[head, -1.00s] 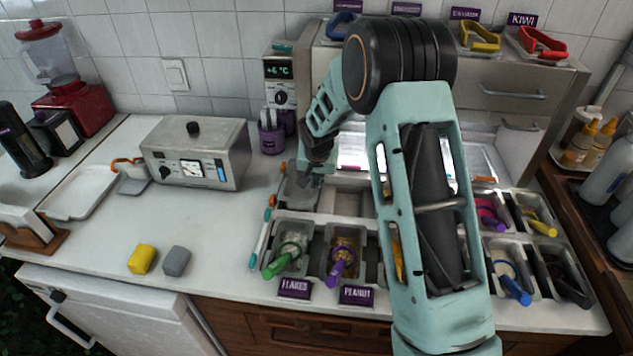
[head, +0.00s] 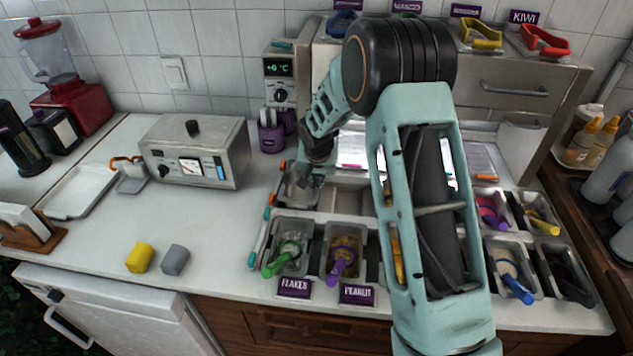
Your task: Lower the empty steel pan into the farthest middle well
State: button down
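A steel pan (head: 297,190) with nothing visible in it is at the back-left of the topping counter, over or in the left back well. I cannot tell whether it rests there or hangs slightly above. My gripper (head: 318,172) points down at the pan's back-right side, at or very near its rim. Its fingertips are small and dark, so whether they grip the rim is unclear. Right of the pan is an empty-looking back-row well (head: 350,197). My arm hides the middle of the counter and part of the back row.
Front pans hold flakes (head: 291,250) and peanut (head: 345,250) with scoops. More filled pans (head: 490,210) stand at right. A steel cabinet (head: 520,85) rises behind. A steel warmer box (head: 195,150) stands left. The counter left of the wells is mostly clear.

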jog(key=shift+f+b, duration=1.7)
jog(key=shift+b, duration=0.35)
dwell(1.2)
dwell(0.4)
jog(key=c, duration=1.7)
grip_release()
jog(key=shift+r, duration=0.15)
jog(key=shift+r+p, duration=1.95)
jog(key=shift+r, duration=1.95)
jog(key=shift+d, duration=0.1)
